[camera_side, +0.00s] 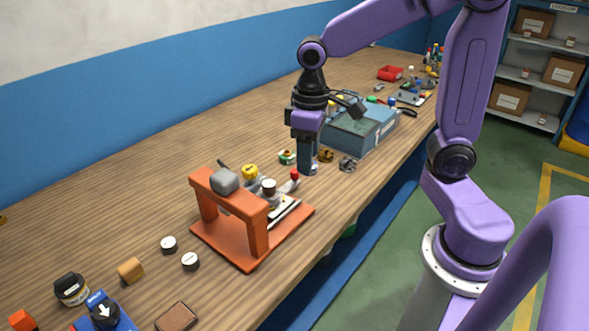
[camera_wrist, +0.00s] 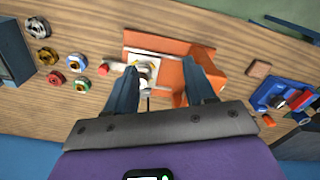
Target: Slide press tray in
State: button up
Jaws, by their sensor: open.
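The orange press (camera_side: 236,257) stands on the wooden bench with a grey block on top of its frame. Its pale tray (camera_side: 284,208) lies on the base, partly under the frame and sticking out toward the right. A red knob (camera_side: 294,174) shows at the tray's end. The press (camera_wrist: 172,76), the pale tray (camera_wrist: 138,58) and the red knob (camera_wrist: 112,66) also show in the wrist view. My gripper (camera_side: 307,168) hangs above the bench near the knob, apart from the tray as far as I can tell. Its two fingers (camera_wrist: 160,66) are spread with nothing gripped.
A blue-grey case (camera_side: 350,135) stands behind my gripper. Several small round parts lie between the case and the press. The left rear bench is clear.

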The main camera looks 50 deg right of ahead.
jog(key=w+d+m, duration=0.4)
jog(key=w+d, duration=0.1)
jog(key=w, duration=0.3)
jog(key=m, duration=0.4)
send_near(295, 171)
notch_tip(295, 171, down, 9)
jog(key=shift+w+f, duration=0.1)
